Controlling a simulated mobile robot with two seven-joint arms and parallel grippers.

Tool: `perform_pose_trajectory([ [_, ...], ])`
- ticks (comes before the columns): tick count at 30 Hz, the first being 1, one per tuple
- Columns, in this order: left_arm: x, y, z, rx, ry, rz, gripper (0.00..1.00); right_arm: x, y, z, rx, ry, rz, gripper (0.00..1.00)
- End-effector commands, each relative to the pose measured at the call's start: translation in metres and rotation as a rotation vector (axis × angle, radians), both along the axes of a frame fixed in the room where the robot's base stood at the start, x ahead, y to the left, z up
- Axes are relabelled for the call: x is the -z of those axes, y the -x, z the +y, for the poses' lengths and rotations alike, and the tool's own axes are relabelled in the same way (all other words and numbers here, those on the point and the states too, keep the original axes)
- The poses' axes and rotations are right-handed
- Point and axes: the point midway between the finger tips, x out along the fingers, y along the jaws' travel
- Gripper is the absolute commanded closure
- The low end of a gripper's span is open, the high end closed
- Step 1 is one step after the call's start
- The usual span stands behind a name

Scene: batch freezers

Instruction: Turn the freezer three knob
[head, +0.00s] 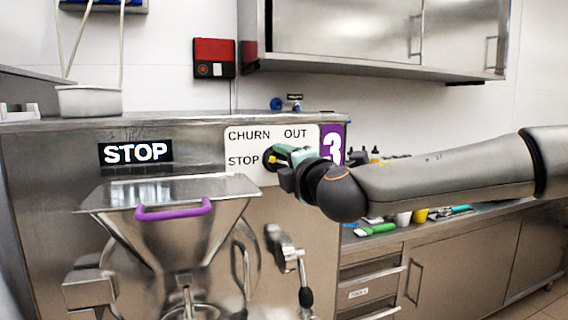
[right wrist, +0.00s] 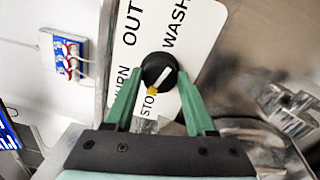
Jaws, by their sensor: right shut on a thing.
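The freezer three knob (right wrist: 158,72) is black and round, with a white bar and a yellow tip beside the word STOP. It sits on a white label plate (head: 248,138) reading CHURN, OUT and STOP in the head view; WASH also shows in the right wrist view. A purple 3 sign (head: 332,144) is to the right of the plate. My right gripper (right wrist: 158,86), with green fingers, is shut on the knob, one finger on each side. In the head view the gripper (head: 284,158) hides most of the knob. My left gripper is out of view.
The freezer's display (head: 135,152) reads STOP. Below is a steel hopper chute with a purple handle (head: 174,211). A white tub (head: 88,101) stands on top at the left. A counter with small tools (head: 376,229) lies behind my right arm.

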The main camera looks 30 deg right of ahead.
Motion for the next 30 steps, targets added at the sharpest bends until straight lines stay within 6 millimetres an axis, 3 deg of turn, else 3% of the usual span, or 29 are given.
perform_pose_trajectory([
  [12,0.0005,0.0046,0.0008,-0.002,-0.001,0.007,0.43,-0.0014,0.0001,0.0003,0.001,0.254,0.059,1.0],
  [30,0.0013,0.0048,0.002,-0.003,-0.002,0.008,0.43,-0.0009,0.0,0.0001,0.001,0.322,0.076,1.0],
])
